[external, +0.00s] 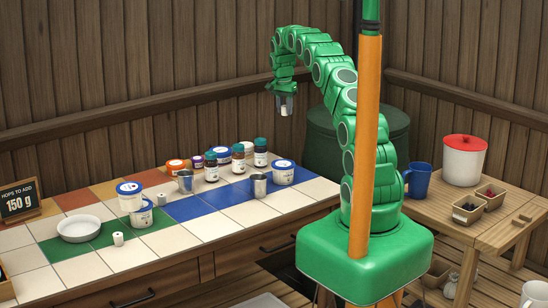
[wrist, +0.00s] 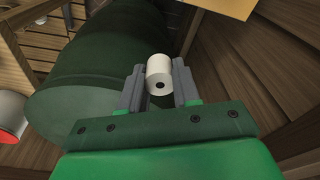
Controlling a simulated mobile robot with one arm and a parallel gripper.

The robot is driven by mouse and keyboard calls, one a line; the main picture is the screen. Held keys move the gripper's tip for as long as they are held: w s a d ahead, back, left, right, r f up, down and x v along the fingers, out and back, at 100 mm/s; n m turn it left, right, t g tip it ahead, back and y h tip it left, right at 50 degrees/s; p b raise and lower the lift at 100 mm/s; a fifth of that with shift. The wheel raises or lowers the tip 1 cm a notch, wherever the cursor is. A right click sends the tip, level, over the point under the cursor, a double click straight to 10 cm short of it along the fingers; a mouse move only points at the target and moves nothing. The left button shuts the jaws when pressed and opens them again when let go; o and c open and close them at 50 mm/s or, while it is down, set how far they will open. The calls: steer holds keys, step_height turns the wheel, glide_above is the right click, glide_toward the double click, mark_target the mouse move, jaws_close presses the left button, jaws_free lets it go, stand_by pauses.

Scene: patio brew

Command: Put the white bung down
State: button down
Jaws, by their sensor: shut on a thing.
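My gripper (external: 285,104) is raised in the air at the end of the green arm, above and behind the right end of the tiled counter. In the wrist view my gripper (wrist: 160,88) is shut on the white bung (wrist: 159,77), a short white cylinder with a dark hole in its end. In the external view the bung is small and mostly hidden between the fingers. A similar white piece (external: 118,239) stands on the counter near the front edge, and another small one (external: 161,199) is near the tubs.
A large dark green barrel (external: 322,140) stands behind my arm, close below in the wrist view. Tubs, bottles and metal cups (external: 259,186) stand on the counter (external: 210,227), with bare tiles at its front. A wooden side table (external: 437,202) is at right, holding a blue mug (external: 420,180).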

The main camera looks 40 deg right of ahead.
steer(key=w+a+f+n, duration=0.1)
steer(key=w+a+n, duration=0.3)
steer(key=a, duration=1.3)
steer(key=w+a+f+n, duration=0.15)
steer(key=w+a, duration=0.45)
steer(key=a, duration=1)
steer(key=s+a+n, duration=0.2)
steer(key=a+n, duration=0.2)
steer(key=a, duration=2)
steer(key=n+y, duration=0.1)
steer(key=n, duration=0.5)
glide_above(80, 230)
step_height(80, 230, down, 3)
steer(key=shift+t, duration=0.4)
steer(key=shift+s+f, duration=0.15)
steer(key=shift+f, duration=2.3)
steer(key=shift+s+f, duration=0.15)
steer(key=shift+f, duration=2.3)
steer(key=c, duration=0.8)
jaws_free()
steer(key=shift+f, duration=0.15)
